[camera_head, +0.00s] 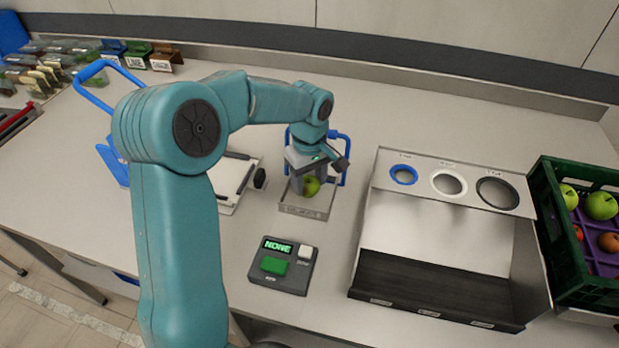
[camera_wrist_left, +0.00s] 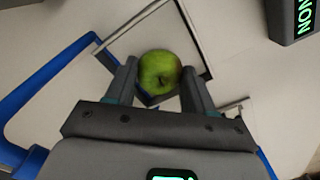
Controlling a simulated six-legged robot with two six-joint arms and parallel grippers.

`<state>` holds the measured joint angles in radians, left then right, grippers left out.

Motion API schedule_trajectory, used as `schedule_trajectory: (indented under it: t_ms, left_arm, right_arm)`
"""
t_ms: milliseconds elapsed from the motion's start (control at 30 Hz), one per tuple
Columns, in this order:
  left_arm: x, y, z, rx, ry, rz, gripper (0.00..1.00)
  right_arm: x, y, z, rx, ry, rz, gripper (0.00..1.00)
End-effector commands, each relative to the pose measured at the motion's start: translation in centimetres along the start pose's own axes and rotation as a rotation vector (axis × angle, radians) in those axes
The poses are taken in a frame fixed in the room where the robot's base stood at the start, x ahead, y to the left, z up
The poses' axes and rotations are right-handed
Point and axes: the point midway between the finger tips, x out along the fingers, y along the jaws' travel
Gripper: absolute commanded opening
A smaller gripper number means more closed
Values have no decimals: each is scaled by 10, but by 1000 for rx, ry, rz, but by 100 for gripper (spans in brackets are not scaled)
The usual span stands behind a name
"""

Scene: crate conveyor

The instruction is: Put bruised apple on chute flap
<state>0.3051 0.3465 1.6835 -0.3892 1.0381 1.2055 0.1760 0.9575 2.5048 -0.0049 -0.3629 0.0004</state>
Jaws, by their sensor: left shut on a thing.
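My left gripper (camera_head: 312,188) is shut on a green apple (camera_head: 312,184), held at a shallow clear-walled metal tray (camera_head: 305,211) with a blue bar frame behind it. The left wrist view shows the apple (camera_wrist_left: 159,70) between the two fingers, with a dark spot at its middle and a brownish tint on its upper side. The tray (camera_wrist_left: 147,24) is beneath it there. I cannot tell whether the apple touches the tray floor. No part is clearly marked as the chute flap. My right gripper is out of view.
A grey box (camera_head: 284,266) with a green button reads "NONE". Right of it stands a metal sizing stand (camera_head: 435,225) with three ringed holes. A green crate (camera_head: 580,290) of fruit is at the far right. A white board (camera_head: 232,190) lies left of the tray.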

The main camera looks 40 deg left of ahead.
Motion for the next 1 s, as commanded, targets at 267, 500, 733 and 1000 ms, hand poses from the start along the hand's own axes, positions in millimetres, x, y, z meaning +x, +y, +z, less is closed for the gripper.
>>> schedule_trajectory:
  t_ms: [267,500,733,1000]
  left_arm:
    - [0,0,0,0,0,1,60]
    - [0,0,0,0,0,1,83]
    - [-5,0,0,0,0,1,83]
    - [-26,0,0,0,1,1,83]
  right_arm:
    - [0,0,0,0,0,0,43]
    - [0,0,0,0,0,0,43]
    - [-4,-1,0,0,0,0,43]
    - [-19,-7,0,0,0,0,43]
